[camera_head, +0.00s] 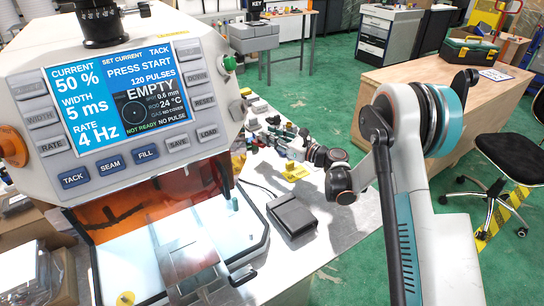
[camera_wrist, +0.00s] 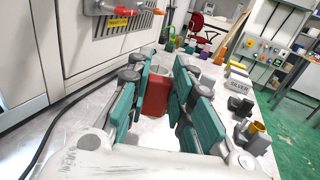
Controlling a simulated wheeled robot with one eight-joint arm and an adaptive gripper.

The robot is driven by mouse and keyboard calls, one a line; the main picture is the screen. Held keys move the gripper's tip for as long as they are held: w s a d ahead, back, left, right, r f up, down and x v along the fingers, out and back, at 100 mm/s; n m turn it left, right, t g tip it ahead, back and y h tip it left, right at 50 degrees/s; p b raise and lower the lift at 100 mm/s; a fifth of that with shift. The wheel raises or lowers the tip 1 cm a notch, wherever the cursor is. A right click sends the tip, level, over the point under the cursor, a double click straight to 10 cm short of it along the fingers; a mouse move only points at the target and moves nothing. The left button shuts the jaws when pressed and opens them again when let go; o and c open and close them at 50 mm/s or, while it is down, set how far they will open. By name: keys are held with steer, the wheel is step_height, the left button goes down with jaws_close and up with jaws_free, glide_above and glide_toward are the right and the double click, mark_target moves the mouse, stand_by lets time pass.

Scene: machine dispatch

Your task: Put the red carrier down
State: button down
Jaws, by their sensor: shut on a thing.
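The red carrier (camera_wrist: 156,94) is a red block between the teal fingers of my gripper (camera_wrist: 167,68) in the wrist view. The gripper is shut on it. The fingers hide parts of the carrier's sides. The carrier is above or on the pale worktop (camera_wrist: 85,125); I cannot tell whether its base touches. In the head view my arm reaches over the bench beside the machine, and the carrier is not clearly visible there.
The machine (camera_head: 120,110) with its screen reading EMPTY stands at the left. A dark pedal-like box (camera_head: 292,215) lies on the bench. In the wrist view, a block labelled SILVER (camera_wrist: 239,86), a yellow-topped part (camera_wrist: 257,130) and several small parts line the right side.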

steer(key=shift+f+b, duration=1)
steer(key=shift+f, duration=2.25)
steer(key=shift+f, duration=0.4)
steer(key=shift+f, duration=0.15)
steer(key=c, duration=1.4)
jaws_free()
